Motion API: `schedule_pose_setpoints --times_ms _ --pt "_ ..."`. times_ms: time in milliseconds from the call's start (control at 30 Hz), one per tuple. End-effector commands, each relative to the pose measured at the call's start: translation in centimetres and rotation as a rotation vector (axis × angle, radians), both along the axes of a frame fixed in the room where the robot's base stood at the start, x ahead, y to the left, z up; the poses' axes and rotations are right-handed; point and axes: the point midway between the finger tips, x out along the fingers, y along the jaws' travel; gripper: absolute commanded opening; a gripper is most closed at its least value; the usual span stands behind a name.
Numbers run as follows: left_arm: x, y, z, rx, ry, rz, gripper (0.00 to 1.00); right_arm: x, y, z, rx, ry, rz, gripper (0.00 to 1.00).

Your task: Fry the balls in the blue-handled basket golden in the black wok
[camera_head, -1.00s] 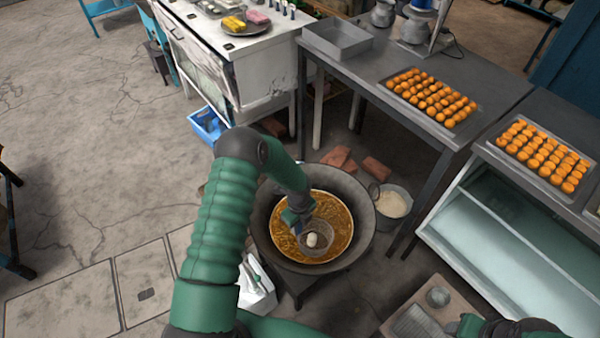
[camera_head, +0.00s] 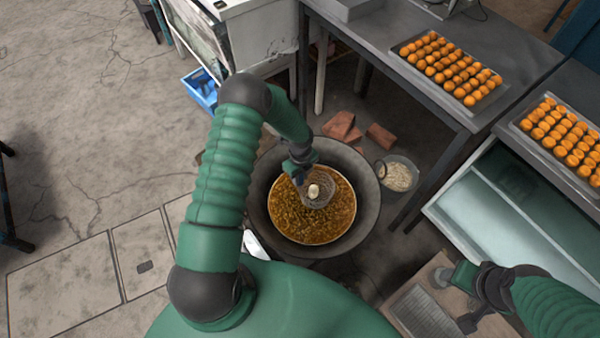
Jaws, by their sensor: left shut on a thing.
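The black wok (camera_head: 368,215) stands on the floor in the middle, holding bubbling golden-brown oil (camera_head: 300,225). The wire basket (camera_head: 326,201) is over the far part of the oil, with pale content (camera_head: 314,191) that looks like a whitish ball or balls. I cannot tell whether its bottom touches the oil. My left gripper (camera_head: 300,172) is shut on the basket's handle, which is mostly hidden by the gripper. My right gripper (camera_head: 464,299) is at lower right, fingers apart and empty, above a board with a grey tray (camera_head: 422,312).
Trays of orange balls lie on the dark table (camera_head: 452,70) and the right-hand counter (camera_head: 562,140). A pot with pale content (camera_head: 398,176) stands right of the wok, with bricks (camera_head: 381,136) behind. A blue crate (camera_head: 200,88) is at left. Open floor lies left.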

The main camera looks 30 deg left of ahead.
Motion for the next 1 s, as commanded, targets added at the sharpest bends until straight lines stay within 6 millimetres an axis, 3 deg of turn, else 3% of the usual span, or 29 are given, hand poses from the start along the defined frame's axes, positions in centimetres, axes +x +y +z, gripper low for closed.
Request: schedule_pose_setpoints --times_ms 100,1000 --pt "0.1 0.3 -2.5 -0.002 -0.001 0.001 0.00 0.0 0.0 -1.9 0.000 0.000 0.000 0.55" --pt "0.2 0.3 -15.1 -0.003 -0.002 0.002 0.00 0.0 0.0 -12.3 0.000 0.000 0.000 0.55"
